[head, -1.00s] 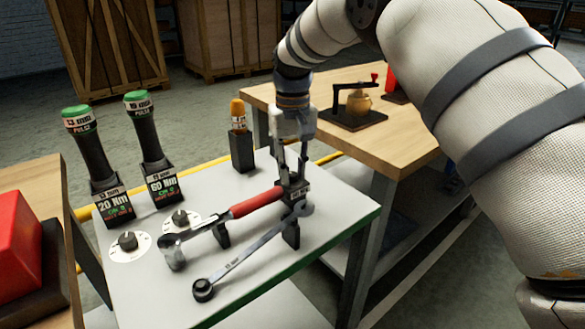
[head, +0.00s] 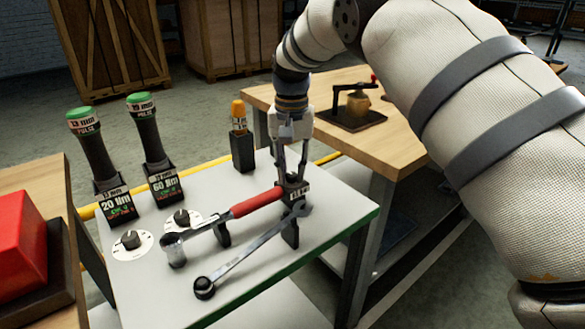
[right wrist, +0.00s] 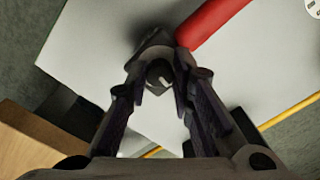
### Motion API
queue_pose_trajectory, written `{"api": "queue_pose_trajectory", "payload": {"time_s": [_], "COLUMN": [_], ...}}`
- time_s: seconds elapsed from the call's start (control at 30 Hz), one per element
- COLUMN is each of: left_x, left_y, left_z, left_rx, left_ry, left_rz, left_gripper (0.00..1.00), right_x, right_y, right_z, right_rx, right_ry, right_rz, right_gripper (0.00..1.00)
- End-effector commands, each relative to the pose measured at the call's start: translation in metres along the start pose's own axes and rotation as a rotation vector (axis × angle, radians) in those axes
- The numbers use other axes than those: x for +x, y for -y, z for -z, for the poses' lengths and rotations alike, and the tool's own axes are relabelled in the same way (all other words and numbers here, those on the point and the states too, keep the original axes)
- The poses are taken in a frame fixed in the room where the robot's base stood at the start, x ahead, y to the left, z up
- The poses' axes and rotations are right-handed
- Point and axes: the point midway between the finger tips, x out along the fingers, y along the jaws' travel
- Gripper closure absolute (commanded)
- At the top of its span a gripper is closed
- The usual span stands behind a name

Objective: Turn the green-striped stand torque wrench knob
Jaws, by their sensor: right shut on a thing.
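The torque wrench, with a red handle (head: 256,202), lies across holders on a grey-white stand (head: 330,235) with a green stripe along its front edge. The wrench's dark knob end (head: 295,190) is at the right end of the handle. My right gripper (head: 292,180) reaches straight down to it, shut on the knob. In the right wrist view the fingers of my right gripper (right wrist: 160,80) come together around the dark round knob (right wrist: 158,72), beside the red handle (right wrist: 212,20). The fingers partly hide the knob in the head view. My left gripper is not in view.
A combination wrench (head: 250,250) lies close in front. Two green-capped tools (head: 92,140) stand at the back left near two dials (head: 131,240). An orange-topped tool (head: 238,115) stands behind. A wooden table (head: 400,150) is at the right, a red block (head: 22,245) at the left.

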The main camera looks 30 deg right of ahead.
Motion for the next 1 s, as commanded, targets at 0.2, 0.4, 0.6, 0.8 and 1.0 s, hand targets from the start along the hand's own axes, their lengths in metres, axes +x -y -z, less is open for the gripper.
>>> {"api": "queue_pose_trajectory", "payload": {"time_s": [0.2, 0.4, 0.6, 0.8, 1.0], "left_x": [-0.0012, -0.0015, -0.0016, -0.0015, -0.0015], "left_y": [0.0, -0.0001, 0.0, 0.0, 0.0], "left_z": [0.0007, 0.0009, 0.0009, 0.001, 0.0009], "left_rx": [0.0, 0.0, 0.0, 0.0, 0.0], "left_ry": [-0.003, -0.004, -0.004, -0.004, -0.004], "left_rz": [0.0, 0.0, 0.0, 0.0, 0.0], "left_gripper": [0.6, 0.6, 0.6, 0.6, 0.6], "right_x": [-0.0001, 0.0, 0.0002, 0.0002, 0.0003], "right_y": [0.0002, 0.0005, 0.0005, 0.0004, 0.0004], "right_z": [0.0003, 0.0002, 0.0002, 0.0002, 0.0002], "right_rx": [0.105, 0.157, 0.172, 0.172, 0.172], "right_ry": [-0.001, -0.001, -0.001, -0.001, 0.0], "right_rz": [0.0, 0.0, -0.001, -0.001, -0.001], "right_gripper": [1.0, 1.0, 1.0, 1.0, 0.58]}}
